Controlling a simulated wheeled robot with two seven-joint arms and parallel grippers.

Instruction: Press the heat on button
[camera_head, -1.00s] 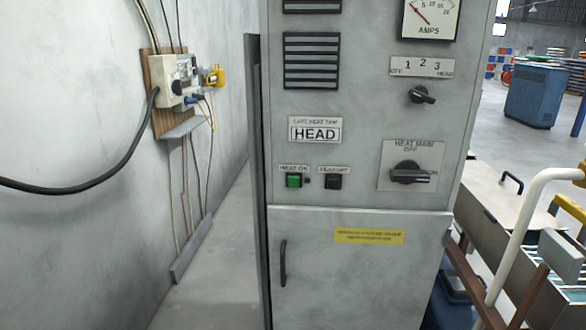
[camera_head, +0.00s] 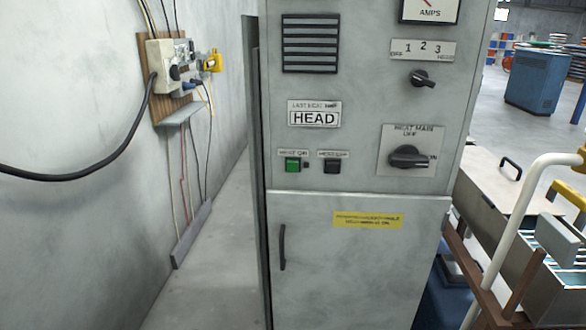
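The heat main rotary switch (camera_head: 409,157) is black and sits further right on a square plate. A sign reading HEAD (camera_head: 314,119) is above the two buttons. Neither of my grippers shows in the head view.
The cabinet's lower door has a dark handle (camera_head: 282,248) and a yellow label (camera_head: 368,220). A wall with a socket board (camera_head: 164,75) and a hanging black cable (camera_head: 95,172) is at left. A white rail (camera_head: 505,245) and trolley stand at right. A narrow floor gap lies left of the cabinet.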

